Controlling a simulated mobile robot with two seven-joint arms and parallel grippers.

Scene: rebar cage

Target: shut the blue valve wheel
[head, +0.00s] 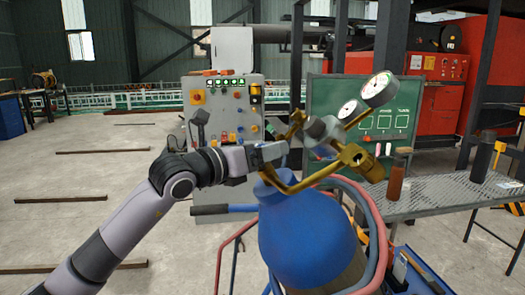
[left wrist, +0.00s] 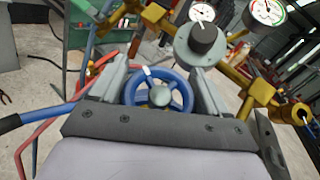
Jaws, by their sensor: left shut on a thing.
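The blue valve wheel (left wrist: 172,79) shows in the left wrist view, with spokes, a grey hub and a white mark on its upper left rim. My left gripper (left wrist: 160,88) has one finger on each side of it and is shut on its rim. In the head view my left gripper (head: 283,150) is at the valve on top of the blue gas cylinder (head: 300,232). There the wheel is hidden or too small to make out. My right gripper is in neither view.
A brass regulator (head: 352,156) with two gauges (head: 378,90) sits close above and right of the gripper. Red and blue hoses (head: 375,215) loop around the cylinder. A metal table (head: 440,195) with bottles stands right, a control panel (head: 224,110) behind. Floor at left is mostly open.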

